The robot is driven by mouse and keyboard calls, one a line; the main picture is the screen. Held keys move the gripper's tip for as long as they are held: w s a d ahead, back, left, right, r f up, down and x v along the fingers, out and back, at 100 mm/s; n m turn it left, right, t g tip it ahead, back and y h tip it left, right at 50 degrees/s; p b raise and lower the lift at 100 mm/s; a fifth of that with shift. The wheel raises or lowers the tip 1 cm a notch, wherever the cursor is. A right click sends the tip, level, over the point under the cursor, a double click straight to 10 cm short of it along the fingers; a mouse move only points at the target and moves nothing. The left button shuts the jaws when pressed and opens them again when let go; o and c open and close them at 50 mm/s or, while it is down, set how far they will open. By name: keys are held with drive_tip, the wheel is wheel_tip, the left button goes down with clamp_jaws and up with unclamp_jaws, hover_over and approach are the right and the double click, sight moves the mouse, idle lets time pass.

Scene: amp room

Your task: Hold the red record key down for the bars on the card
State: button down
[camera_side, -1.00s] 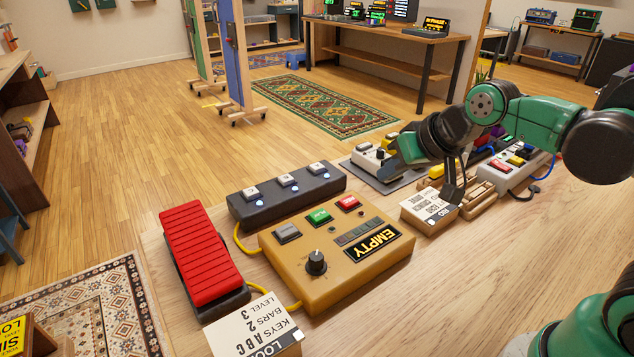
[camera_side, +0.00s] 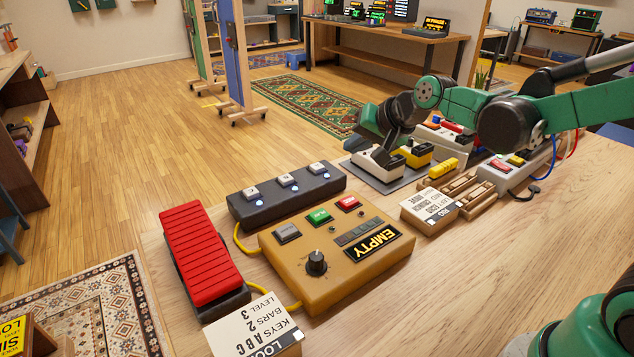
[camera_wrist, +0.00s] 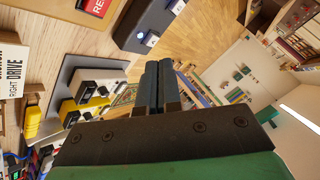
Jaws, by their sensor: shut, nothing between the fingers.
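The yellow looper box (camera_side: 335,262) sits on the wooden table. Its red record key (camera_side: 348,203) is at the far right of the top, beside a green key (camera_side: 319,217) and a grey key (camera_side: 287,233). Its display reads EMPTY. The white card (camera_side: 256,325) at the front lists keys A B C, bars 2 and level 3. My gripper (camera_side: 382,160) is over the white and yellow pedals behind the box, apart from the red key. In the wrist view my gripper (camera_wrist: 158,85) is shut and empty, and the red key (camera_wrist: 98,7) shows at the top edge.
A red treadle pedal (camera_side: 203,252) and a dark three-switch pedal (camera_side: 286,194) stand left of and behind the box. White (camera_side: 377,163) and yellow (camera_side: 416,155) pedals lie close under my gripper. A second card block (camera_side: 431,207) stands to the right.

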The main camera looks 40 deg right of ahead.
sight(352, 203)
drive_tip(key=shift+f, duration=4.3)
drive_tip(key=shift+f, duration=0.1)
drive_tip(key=shift+f, duration=0.3)
drive_tip(key=shift+f, duration=0.5)
idle(2.2)
drive_tip(key=shift+r, duration=0.95)
